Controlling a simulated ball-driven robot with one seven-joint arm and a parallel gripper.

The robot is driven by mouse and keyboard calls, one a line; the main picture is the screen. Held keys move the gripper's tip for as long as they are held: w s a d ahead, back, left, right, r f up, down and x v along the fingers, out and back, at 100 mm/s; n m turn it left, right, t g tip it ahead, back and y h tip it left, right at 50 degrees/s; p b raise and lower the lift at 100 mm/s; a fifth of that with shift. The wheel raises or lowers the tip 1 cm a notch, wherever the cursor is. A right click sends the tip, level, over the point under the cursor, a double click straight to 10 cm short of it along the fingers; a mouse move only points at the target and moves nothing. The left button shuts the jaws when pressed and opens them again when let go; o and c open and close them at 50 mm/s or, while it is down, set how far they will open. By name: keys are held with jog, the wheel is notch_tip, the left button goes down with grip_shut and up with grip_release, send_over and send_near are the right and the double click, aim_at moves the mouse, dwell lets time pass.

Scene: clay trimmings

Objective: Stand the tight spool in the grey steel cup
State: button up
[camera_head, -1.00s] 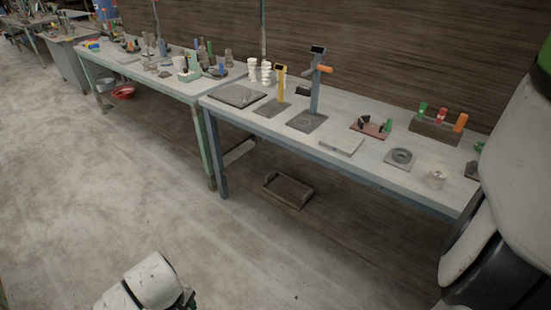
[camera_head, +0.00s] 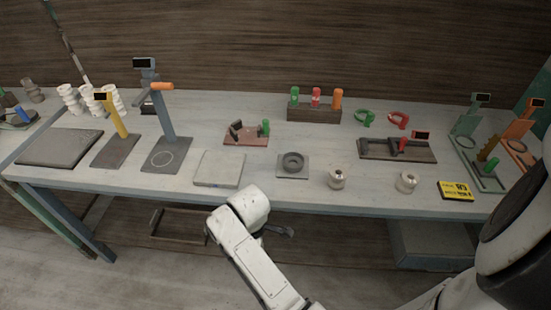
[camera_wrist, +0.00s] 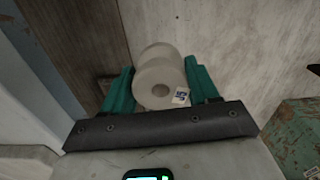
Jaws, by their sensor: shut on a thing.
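My gripper (camera_wrist: 160,92) is shut on a pale spool (camera_wrist: 152,72), held between its teal fingers in the wrist view. In the head view my arm reaches low in front of the bench, and the held spool cannot be made out there. A round grey cup-like ring (camera_head: 293,162) on a square plate sits near the bench's front edge; it looks like the grey steel cup. Two more pale spools (camera_head: 337,178) (camera_head: 406,182) stand to its right.
A flat grey plate (camera_head: 219,169) lies left of the ring. A reddish fixture (camera_head: 246,134) and a wooden rack (camera_head: 314,114) with coloured handles stand behind. A yellow label box (camera_head: 455,190) lies at right. A blue-grey post stand (camera_head: 165,120) rises at left.

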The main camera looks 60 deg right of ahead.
jog(key=s+d+r+n+p, duration=0.1)
jog(key=s+d+r+n, duration=0.1)
jog(key=d+r+n, duration=0.2)
jog(key=s+d+r+n, duration=0.3)
jog(key=d+r+n, duration=0.1)
jog(key=d, duration=0.6)
jog(key=shift+d+r+p, duration=0.2)
jog(key=shift+r+p, duration=0.15)
jog(key=shift+p, duration=0.05)
jog(key=d+r+n, duration=0.2)
jog(key=r+n, duration=0.1)
jog(key=r, duration=0.1)
jog(key=s+d+r+n+p, duration=0.1)
jog(key=d+r+n, duration=0.1)
jog(key=r+n, duration=0.1)
jog(key=s+d+r+n, duration=0.1)
jog(key=d+r+n, duration=0.1)
jog(key=r, duration=0.4)
jog(key=shift+d+r+n, duration=0.1)
jog(key=shift+d+n, duration=0.2)
jog(key=shift+n, duration=0.2)
jog(key=b, duration=0.5)
send_near(294, 153)
jog(key=s+a+f, duration=0.1)
jog(key=a+f, duration=0.2)
jog(key=shift+s+a+f+p, duration=0.15)
jog(key=shift+f+p, duration=0.3)
jog(key=shift+f, duration=1.2)
jog(key=shift+f, duration=0.1)
